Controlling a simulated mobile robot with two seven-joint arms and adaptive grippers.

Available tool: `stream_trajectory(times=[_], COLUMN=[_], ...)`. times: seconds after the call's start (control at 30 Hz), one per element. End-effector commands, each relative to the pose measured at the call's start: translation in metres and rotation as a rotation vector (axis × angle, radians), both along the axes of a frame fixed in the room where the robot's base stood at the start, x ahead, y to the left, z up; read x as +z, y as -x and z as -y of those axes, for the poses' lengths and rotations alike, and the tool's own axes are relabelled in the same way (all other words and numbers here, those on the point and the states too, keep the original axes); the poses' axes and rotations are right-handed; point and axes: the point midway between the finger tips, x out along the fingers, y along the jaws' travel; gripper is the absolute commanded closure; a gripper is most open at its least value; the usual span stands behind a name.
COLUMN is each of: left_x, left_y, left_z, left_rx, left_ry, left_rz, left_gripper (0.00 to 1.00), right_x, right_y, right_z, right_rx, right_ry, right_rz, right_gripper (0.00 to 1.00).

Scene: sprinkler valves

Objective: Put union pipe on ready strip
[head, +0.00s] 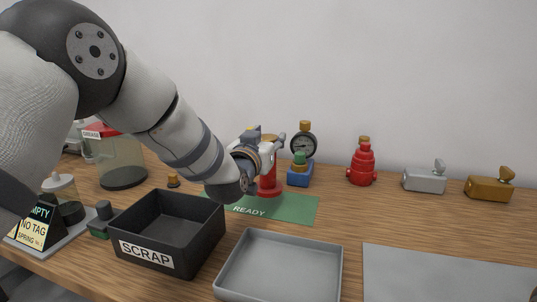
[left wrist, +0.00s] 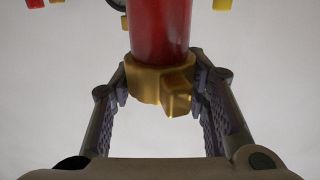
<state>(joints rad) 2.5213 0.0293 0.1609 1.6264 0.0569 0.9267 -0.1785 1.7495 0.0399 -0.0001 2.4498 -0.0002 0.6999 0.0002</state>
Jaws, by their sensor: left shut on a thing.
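The union pipe is a red upright pipe (head: 269,182) with a brass nut (left wrist: 160,83) on it. In the head view its wider red foot shows at the green READY strip (head: 290,207), upright and seemingly touching the strip. My left gripper (head: 268,143) is shut on the pipe; the left wrist view shows both fingers (left wrist: 163,100) on either side of the brass nut. The gripper and wrist hide the pipe's upper part in the head view. My right gripper is in neither view.
A blue valve with a gauge (head: 301,172) stands close behind the strip, right of the pipe. A red valve (head: 362,166) is further right. A black SCRAP bin (head: 147,256) and an empty grey tray (head: 230,284) are in front. The strip's right part is clear.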

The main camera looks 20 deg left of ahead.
Motion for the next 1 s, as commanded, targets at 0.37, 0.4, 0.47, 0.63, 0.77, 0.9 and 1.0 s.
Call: stream_trajectory(times=[0.37,0.4,0.47,0.63,0.77,0.9,1.0], left_x=[-0.034,-0.034,-0.033,-0.034,-0.039,-0.039,-0.039], left_y=[-0.007,-0.007,-0.007,-0.007,-0.006,-0.006,-0.006], left_z=[-0.002,-0.002,-0.002,-0.002,-0.002,-0.002,-0.002], left_rx=[0.0,0.0,0.0,0.001,0.0,0.0,0.0], left_ry=[-0.001,-0.001,-0.001,-0.001,-0.001,-0.001,-0.001], left_rz=[0.009,0.011,0.012,0.012,0.004,0.004,0.004], left_gripper=[1.0,1.0,1.0,1.0,0.47,0.38,0.38], right_x=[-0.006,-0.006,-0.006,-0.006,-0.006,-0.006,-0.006], right_y=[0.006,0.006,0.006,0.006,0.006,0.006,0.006], right_z=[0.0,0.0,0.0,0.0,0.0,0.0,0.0], right_rx=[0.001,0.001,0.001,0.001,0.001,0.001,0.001], right_ry=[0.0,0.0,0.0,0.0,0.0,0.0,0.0], right_rz=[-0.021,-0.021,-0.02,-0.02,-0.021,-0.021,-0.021], right_gripper=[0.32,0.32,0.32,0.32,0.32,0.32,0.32])
